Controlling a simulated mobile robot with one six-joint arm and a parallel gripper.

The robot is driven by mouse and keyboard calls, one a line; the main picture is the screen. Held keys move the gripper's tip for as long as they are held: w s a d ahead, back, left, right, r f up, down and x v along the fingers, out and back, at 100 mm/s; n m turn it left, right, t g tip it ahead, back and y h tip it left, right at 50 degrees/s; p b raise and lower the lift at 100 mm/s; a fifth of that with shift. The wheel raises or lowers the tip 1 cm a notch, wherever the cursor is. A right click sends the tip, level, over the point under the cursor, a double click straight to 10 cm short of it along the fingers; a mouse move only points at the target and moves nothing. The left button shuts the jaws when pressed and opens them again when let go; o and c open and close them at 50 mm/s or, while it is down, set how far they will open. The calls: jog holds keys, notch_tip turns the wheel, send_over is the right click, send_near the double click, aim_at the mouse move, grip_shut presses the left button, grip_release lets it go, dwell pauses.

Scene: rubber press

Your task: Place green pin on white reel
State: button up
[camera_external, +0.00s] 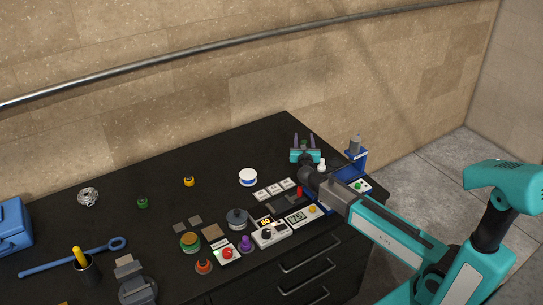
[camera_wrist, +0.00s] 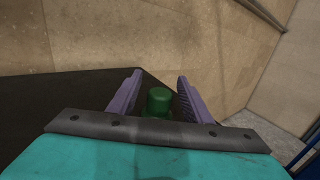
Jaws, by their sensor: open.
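A green pin (camera_wrist: 158,101) stands between the two purple fingers of my gripper (camera_wrist: 159,76) in the wrist view, with gaps visible on both sides. Its lower end is hidden by the gripper body. In the external view my gripper (camera_external: 304,138) is at the far right corner of the black bench, fingers pointing away, and a bit of the green pin (camera_external: 304,143) shows between them. My gripper is open. The white reel (camera_external: 248,175), round with a blue band, lies on the bench to the left of my gripper, apart from it.
A blue press (camera_external: 356,158) stands close to the right of my gripper, with a white piece (camera_external: 322,164) beside it. White tiles, a grey reel (camera_external: 237,217) and control boxes (camera_external: 270,234) lie nearer the front. Small yellow (camera_external: 189,182) and green (camera_external: 142,203) pieces sit farther left. The back of the bench is clear.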

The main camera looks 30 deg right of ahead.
jog(key=shift+w+d, duration=0.4)
jog(key=shift+w, duration=0.15)
grip_shut()
jog(key=shift+r, duration=0.1)
dwell(0.4)
notch_tip(320, 180, up, 10)
dwell(0.7)
dwell(0.4)
